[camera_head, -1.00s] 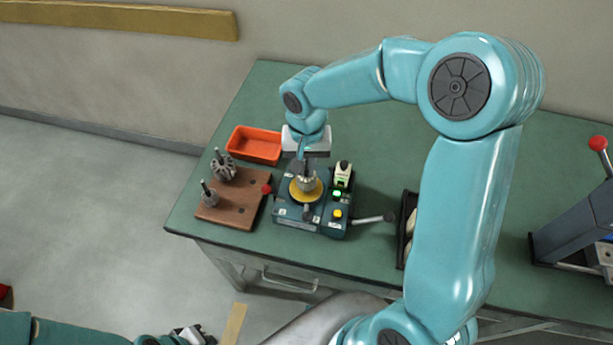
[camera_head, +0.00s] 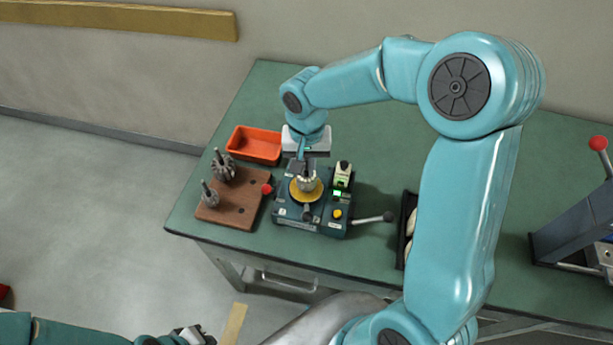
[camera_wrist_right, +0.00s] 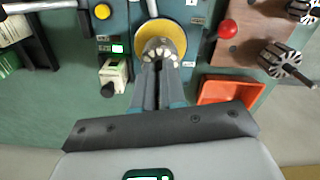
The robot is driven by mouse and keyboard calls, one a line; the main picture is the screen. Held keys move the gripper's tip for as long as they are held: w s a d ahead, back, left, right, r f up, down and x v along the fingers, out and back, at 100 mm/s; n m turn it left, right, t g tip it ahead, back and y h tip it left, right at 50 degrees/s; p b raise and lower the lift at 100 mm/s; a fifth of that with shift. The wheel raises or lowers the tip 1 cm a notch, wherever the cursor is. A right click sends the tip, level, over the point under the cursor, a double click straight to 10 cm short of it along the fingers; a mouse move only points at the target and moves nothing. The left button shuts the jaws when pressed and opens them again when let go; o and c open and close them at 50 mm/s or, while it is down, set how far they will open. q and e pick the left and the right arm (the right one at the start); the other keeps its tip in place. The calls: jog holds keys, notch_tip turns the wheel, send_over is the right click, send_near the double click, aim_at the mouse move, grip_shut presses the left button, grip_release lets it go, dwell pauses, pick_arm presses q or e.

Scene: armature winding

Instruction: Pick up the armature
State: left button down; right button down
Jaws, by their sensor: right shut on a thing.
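An armature (camera_head: 308,181) with a pale slotted body stands upright at the yellow disc (camera_head: 306,193) of the blue winding machine (camera_head: 284,212). It also shows in the right wrist view (camera_wrist_right: 160,47). My right gripper (camera_head: 304,165) reaches down over it from above and is shut on its upper end. In the right wrist view the two fingers (camera_wrist_right: 159,68) lie close together on it. I cannot tell whether it is clear of the disc. My left gripper (camera_head: 196,335) is low at the bottom edge, away from the table, and its jaws are unclear.
A wooden block (camera_head: 240,210) left of the machine bears two more armatures (camera_head: 222,166). A red-orange tray (camera_head: 255,146) stands behind it. The machine has a red knob (camera_head: 266,189) and a side lever (camera_head: 374,219). A dark tray (camera_head: 404,225) and a lever device (camera_head: 580,225) stand to the right.

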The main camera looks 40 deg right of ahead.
jog(key=shift+w+r, duration=0.1)
jog(key=shift+r, duration=0.2)
notch_tip(320, 180, up, 19)
jog(key=shift+r, duration=0.2)
dwell(0.6)
